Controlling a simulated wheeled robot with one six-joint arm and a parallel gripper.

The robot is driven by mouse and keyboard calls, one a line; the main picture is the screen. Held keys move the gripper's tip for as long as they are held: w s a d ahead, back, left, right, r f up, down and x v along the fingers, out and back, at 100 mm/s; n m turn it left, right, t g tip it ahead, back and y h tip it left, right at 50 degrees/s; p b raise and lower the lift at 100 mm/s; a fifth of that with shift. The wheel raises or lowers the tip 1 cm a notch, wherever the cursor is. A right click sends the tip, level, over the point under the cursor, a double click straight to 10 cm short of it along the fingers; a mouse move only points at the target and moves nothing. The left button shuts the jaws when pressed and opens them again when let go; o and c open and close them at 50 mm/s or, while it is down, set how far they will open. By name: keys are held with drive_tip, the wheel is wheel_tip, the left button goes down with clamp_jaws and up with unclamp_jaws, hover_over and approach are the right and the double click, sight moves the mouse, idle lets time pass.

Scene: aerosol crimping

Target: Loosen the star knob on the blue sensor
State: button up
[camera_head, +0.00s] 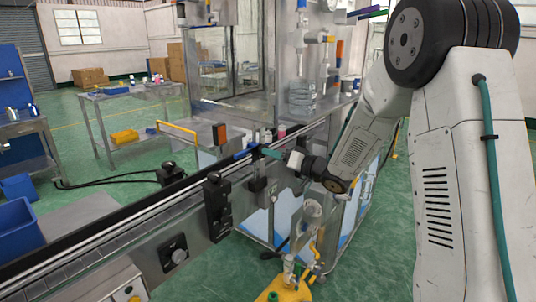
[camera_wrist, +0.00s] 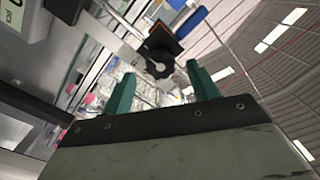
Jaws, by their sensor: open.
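The black star knob (camera_wrist: 158,52) shows in the wrist view, just beyond and between the two teal fingertips of my gripper (camera_wrist: 161,72). The fingers are open and stand apart on either side of the knob's line; I see no contact with it. A blue part (camera_wrist: 190,23), likely the blue sensor, is above and right of the knob, with a dark orange-faced block (camera_wrist: 166,37) close behind the knob. In the head view, my gripper (camera_head: 270,152) points left at the conveyor's far rail, near a small blue piece (camera_head: 248,150). The knob is too small to make out there.
The conveyor (camera_head: 120,215) runs diagonally from lower left to the glass-walled machine (camera_head: 235,50). An orange-faced sensor (camera_head: 219,133) stands on its far side. A yellow-based stand (camera_head: 285,290) is on the floor below my arm.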

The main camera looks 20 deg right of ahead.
sight(247, 154)
drive_tip(key=shift+x, duration=1.7)
drive_tip(key=c, duration=1)
drive_tip(key=shift+n, duration=0.4)
drive_tip(key=shift+d+n, duration=0.2)
drive_tip(key=shift+n, duration=8.2)
